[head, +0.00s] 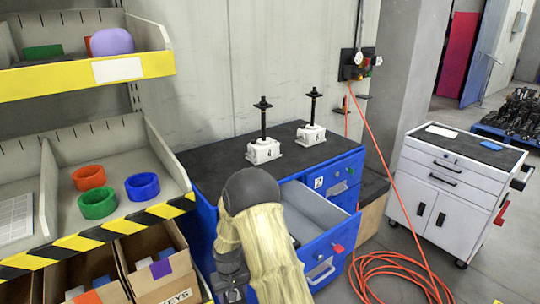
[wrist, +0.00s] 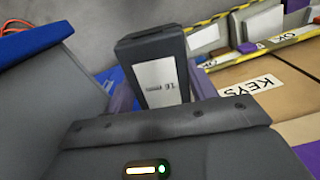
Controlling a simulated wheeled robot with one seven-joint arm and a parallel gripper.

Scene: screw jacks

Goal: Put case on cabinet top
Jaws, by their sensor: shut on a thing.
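The case (wrist: 155,78) is a dark box with a pale printed label, upright between the fingers of my gripper (wrist: 160,92) in the wrist view. My gripper is shut on it. In the head view my arm hangs in front of the blue cabinet, and I cannot make out the case there. The blue cabinet (head: 195,207) has a black top (head: 215,165), and its upper drawer (head: 318,212) is pulled open.
A yellow-edged shelf (head: 120,150) with rings and bins stands at left, with cardboard boxes (head: 155,265) below. A white drawer cart (head: 455,185) stands at right. An orange hose (head: 385,265) lies coiled on the floor. The left part of the black top is clear.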

